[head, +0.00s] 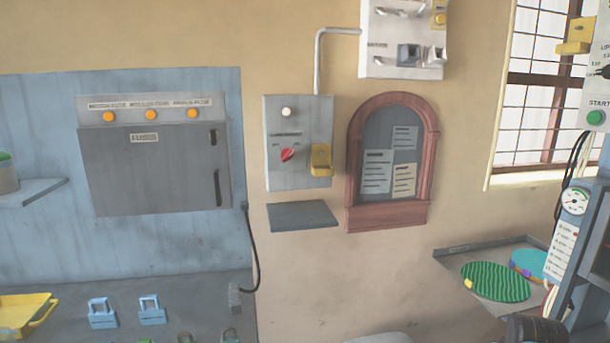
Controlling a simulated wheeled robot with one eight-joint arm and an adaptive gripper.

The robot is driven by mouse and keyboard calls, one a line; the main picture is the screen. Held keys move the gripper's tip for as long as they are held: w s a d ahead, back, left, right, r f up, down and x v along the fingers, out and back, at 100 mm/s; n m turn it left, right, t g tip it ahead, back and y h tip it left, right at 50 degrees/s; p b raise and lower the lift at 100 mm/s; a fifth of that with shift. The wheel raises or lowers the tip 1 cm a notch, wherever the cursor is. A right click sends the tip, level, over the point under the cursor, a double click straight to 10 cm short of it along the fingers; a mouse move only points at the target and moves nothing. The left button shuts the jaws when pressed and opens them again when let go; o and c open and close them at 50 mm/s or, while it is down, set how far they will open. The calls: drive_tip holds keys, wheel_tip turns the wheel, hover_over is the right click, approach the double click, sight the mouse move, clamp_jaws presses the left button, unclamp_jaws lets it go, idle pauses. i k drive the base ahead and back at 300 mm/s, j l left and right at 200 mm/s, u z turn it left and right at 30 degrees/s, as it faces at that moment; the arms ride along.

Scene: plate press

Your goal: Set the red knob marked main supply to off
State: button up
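The red knob (287,154) is on the front of a grey wall box (300,178) in the middle of the head view. Its pointer is tilted, with the narrow end towards the lower left. The lettering around it is too small to read. A white round lamp or button (286,112) is above the knob, and a yellow hasp-like part (321,158) is to its right. Nothing touches the knob. My gripper is not in view.
A small grey shelf (302,216) juts out below the box. An arched noticeboard (432,163) hangs to its right. Blue padlocks (152,311) and a yellow tray (22,314) are at lower left. Machinery with a green start button (596,117) stands at right.

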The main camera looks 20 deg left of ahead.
sight(287, 154)
drive_tip(key=u, duration=1.3)
